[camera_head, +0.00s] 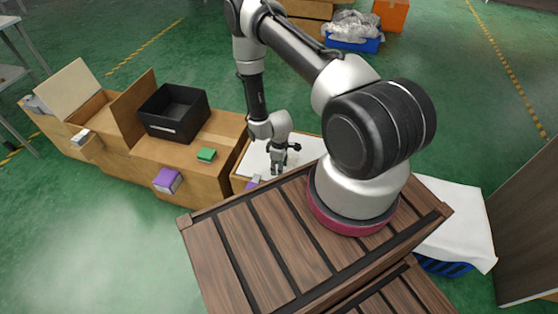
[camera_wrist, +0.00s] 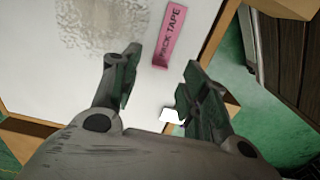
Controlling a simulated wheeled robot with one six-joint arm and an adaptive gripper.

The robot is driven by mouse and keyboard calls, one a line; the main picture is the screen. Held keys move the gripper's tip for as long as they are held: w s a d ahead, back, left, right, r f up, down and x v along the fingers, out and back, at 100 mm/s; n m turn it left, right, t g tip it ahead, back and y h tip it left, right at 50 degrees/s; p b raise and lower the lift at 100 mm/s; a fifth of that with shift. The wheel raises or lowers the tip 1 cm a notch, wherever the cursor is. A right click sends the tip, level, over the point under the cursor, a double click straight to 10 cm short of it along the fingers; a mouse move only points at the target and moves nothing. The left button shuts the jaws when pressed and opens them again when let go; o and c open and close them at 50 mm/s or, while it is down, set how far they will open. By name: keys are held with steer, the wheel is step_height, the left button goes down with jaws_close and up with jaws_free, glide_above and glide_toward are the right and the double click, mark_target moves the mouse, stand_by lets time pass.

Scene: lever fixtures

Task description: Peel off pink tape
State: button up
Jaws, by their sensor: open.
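The pink tape (camera_wrist: 170,37) is a strip marked "PACK TAPE" on a white panel (camera_wrist: 45,95) in the wrist view. It runs up toward the top edge of the picture, and its lower end lies just above the gap between my fingers. My gripper (camera_wrist: 158,85) is open, with nothing between its fingers. In the head view my gripper (camera_head: 278,160) hangs over the white panel (camera_head: 308,147) inside a wooden frame. The pink tape cannot be made out in the head view. A small white piece (camera_wrist: 172,115) shows between the fingers in the wrist view.
Left of the panel, a wooden bench holds a black open bin (camera_head: 175,112) and a green block (camera_head: 206,155). A purple block (camera_head: 168,180) is at its front side. A slatted wooden platform (camera_head: 265,240) lies in front. A white cloth (camera_head: 452,220) hangs at right.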

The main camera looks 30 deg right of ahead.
steer(key=shift+f, duration=1.5)
jaws_close()
jaws_free()
steer(key=shift+r, duration=0.1)
steer(key=shift+r, duration=3.85)
